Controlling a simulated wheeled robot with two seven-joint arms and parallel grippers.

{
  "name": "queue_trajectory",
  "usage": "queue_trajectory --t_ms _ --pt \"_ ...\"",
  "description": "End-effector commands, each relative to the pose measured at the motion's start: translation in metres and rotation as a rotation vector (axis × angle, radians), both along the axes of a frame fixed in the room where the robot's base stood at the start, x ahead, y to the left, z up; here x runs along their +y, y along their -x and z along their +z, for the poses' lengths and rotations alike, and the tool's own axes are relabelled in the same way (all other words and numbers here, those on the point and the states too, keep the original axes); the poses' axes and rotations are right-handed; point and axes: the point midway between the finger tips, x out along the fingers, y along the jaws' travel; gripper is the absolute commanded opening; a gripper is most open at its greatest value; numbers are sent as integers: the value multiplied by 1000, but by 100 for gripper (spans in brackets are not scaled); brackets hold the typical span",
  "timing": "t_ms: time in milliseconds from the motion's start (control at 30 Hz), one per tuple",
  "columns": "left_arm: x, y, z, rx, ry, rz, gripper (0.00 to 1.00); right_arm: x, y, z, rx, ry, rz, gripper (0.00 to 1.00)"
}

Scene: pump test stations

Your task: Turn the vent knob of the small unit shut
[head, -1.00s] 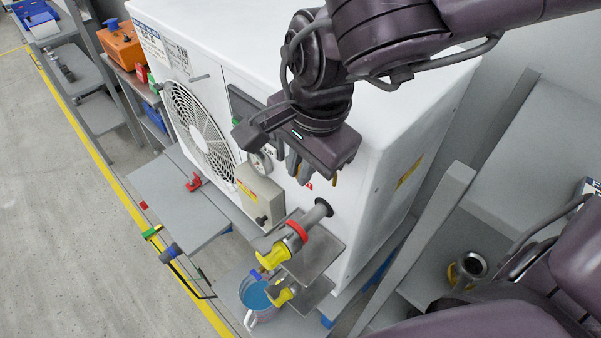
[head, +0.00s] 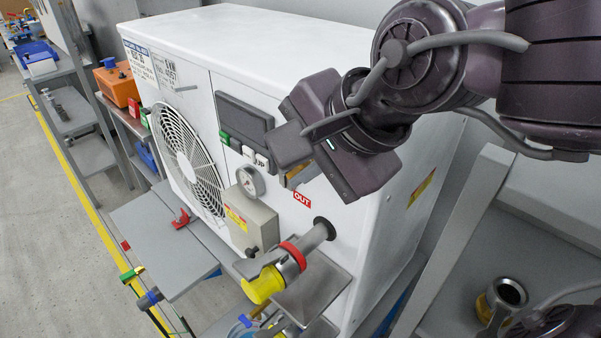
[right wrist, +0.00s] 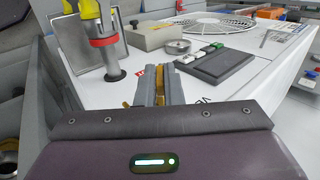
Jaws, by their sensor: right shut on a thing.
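The white unit (head: 290,50) with a fan grille fills the middle of the head view. My right gripper (head: 293,178) is at its front face, above the red OUT label and right of the pressure gauge. In the right wrist view, my right gripper's grey fingers (right wrist: 157,84) point at the white face and are shut on the vent knob. Only a narrow yellow-brown strip shows between them, so the knob is mostly hidden and its turn angle cannot be told. My left gripper is not in view.
The pressure gauge (head: 250,181), a beige box (head: 250,222) and the dark switch panel (head: 244,125) are close by on the left. A grey post (head: 465,230) stands at the right.

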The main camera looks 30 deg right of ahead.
Motion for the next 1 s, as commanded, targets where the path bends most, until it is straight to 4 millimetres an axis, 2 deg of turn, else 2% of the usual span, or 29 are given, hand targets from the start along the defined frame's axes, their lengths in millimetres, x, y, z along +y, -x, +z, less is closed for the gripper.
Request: queue_trajectory --t_ms 267,300,467,767,1000 --pt "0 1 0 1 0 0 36 0 0 0 1 1 -2 0" --pt "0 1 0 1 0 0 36 0 0 0 1 1 -2 9" --pt "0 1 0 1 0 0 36 0 0 0 1 1 -1 29" --pt "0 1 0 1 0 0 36 0 1 1 0 1 -1 29" --pt "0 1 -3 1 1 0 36 -6 17 25 -7 -1 0 29"
